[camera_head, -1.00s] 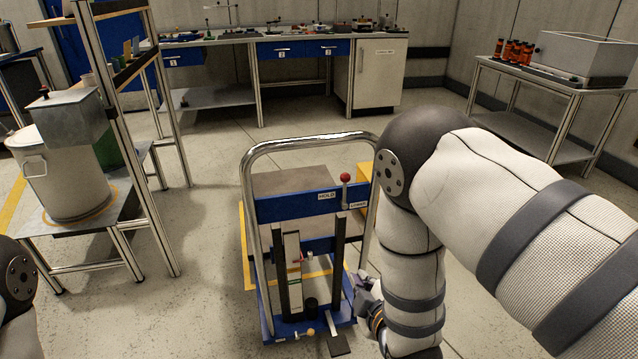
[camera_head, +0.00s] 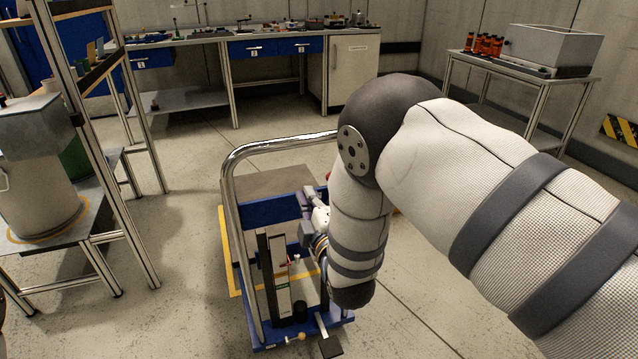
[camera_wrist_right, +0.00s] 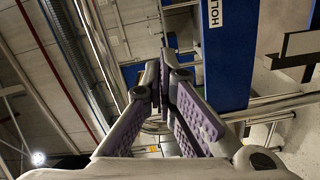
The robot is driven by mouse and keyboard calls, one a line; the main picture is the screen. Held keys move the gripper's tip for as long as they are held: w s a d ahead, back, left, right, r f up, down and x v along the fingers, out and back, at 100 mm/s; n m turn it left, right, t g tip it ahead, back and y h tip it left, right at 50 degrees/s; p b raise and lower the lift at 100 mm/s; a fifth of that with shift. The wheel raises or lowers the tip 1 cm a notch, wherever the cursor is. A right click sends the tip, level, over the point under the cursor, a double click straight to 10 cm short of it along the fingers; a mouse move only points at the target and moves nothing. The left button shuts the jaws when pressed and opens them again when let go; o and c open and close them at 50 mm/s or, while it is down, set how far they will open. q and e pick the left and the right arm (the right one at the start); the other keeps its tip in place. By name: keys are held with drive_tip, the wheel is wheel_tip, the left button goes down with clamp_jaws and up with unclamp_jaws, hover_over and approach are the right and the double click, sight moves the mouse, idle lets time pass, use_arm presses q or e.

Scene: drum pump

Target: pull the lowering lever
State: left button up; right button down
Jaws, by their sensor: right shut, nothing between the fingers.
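The blue lift cart has a blue crossbar (camera_head: 268,212) under a chrome push handle (camera_head: 285,146). My right gripper (camera_head: 309,198) is at the right part of this crossbar, with my forearm beside it. The red-knobbed lowering lever is hidden behind my right arm and gripper in the head view, and I cannot make it out in the wrist view. In the wrist view my right fingers (camera_wrist_right: 166,82), with purple pads, are shut and empty beside the blue panel marked HOLD (camera_wrist_right: 228,50). I cannot tell whether they touch the lever. My left gripper is out of view.
A black foot pedal (camera_head: 330,346) sticks out at the cart's front. A grey table with a large pot (camera_head: 38,190) stands on the left. A workbench (camera_head: 250,45) is at the back and a side table (camera_head: 545,78) at the back right.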

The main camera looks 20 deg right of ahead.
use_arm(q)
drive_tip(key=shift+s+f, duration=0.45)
use_arm(e)
drive_tip(key=w+d, duration=0.3)
drive_tip(key=w, duration=0.2)
drive_tip(key=shift+w+d+f, duration=0.35)
drive_tip(key=shift+d+f, duration=0.05)
